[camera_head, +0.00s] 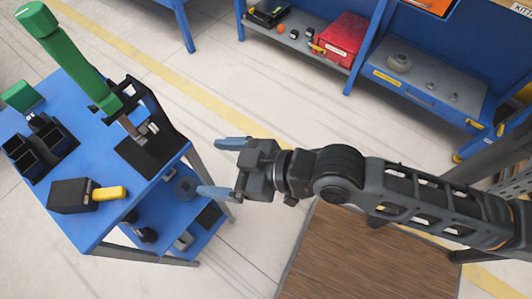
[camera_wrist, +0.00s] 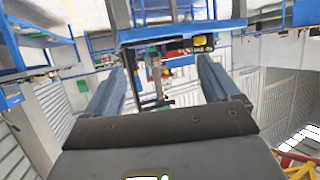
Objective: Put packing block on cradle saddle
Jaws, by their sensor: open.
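My gripper (camera_head: 222,168) is open and empty in the air to the right of the blue table (camera_head: 102,228). Its two blue fingers also frame the wrist view (camera_wrist: 160,68). A black cradle-like frame (camera_head: 165,115) stands at the table's right side. A grey metal piece (camera_head: 131,127) is at the frame, below a tall green bar (camera_head: 70,52) that leans up to the left. I cannot tell for sure which part is the saddle. A black block with a yellow end (camera_head: 72,194) lies at the table's front; I cannot tell whether it is the packing block.
Black bins (camera_head: 50,148) and a green-topped item (camera_head: 20,96) are at the table's left. A lower shelf (camera_head: 195,238) holds small parts. Blue shelving with a red box (camera_head: 340,38) stands behind. A brown mat (camera_head: 345,255) lies below my arm. Open floor surrounds the table.

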